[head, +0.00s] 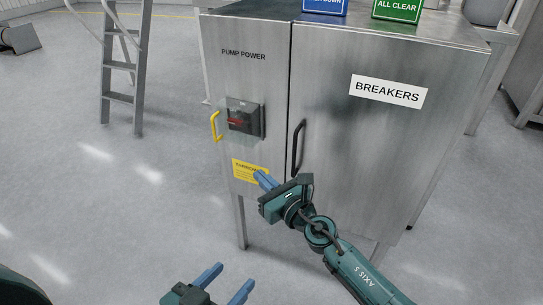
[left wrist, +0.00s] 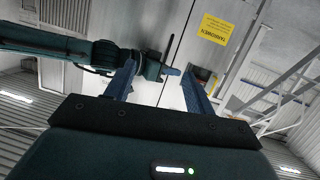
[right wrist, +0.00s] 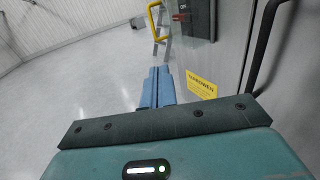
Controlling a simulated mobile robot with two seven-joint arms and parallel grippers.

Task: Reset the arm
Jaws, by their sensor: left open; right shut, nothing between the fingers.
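My left gripper (head: 224,283) is open and empty at the bottom of the head view, low in front of the cabinet. Its fingers (left wrist: 162,85) stand apart in the left wrist view, with my right arm beyond them. The PUMP POWER panel has a red switch (head: 236,121) in a dark housing and a yellow handle (head: 215,126) beside it.
The BREAKERS door (head: 385,150) is shut and has a black handle (head: 298,146) close above my right gripper. Blue and green signs (head: 398,10) stand on the cabinet top. A ladder (head: 122,70) stands at the back left.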

